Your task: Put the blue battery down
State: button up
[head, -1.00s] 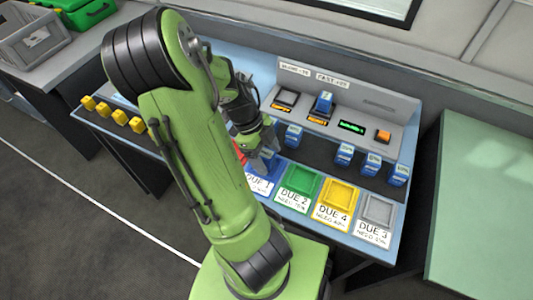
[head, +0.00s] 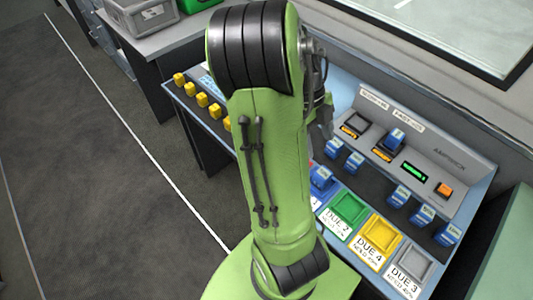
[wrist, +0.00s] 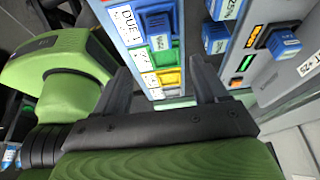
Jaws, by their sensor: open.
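A blue battery (head: 320,177) sits in the blue tray at the left end of the row of coloured trays, partly hidden by my arm. In the wrist view the battery (wrist: 158,22) shows at the top, by the DUE 1 label. My gripper (head: 321,125) is raised above and behind this tray in the head view. In the wrist view my gripper (wrist: 163,76) has its fingers wide apart with nothing between them. The battery is apart from the fingers.
Green (head: 350,208), yellow (head: 380,229) and grey (head: 409,262) trays beside it look empty. Several blue batteries (head: 398,195) stand in a rack behind. Another blue battery (head: 396,138) sits on the charger panel (head: 455,165). Several yellow blocks (head: 191,89) line the left edge.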

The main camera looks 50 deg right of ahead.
jog(key=w+a+r+n+t, duration=0.3)
jog(key=w+a+n, duration=0.1)
jog(key=a+n, duration=0.5)
jog(key=w+a+r+n+t, duration=0.35)
jog(key=a+n, duration=0.25)
jog(key=n, duration=0.5)
jog(key=s+a+r+n+t, duration=0.1)
jog(key=a+r+n+t, duration=0.1)
jog(key=a+n, duration=0.3)
jog(key=s+a+r+n+t, duration=0.1)
jog(key=a+n, duration=0.5)
jog(key=n, duration=0.6)
jog(key=shift+s+r+t, duration=0.35)
jog(key=shift+s+r, duration=0.1)
jog(key=shift+s, duration=0.1)
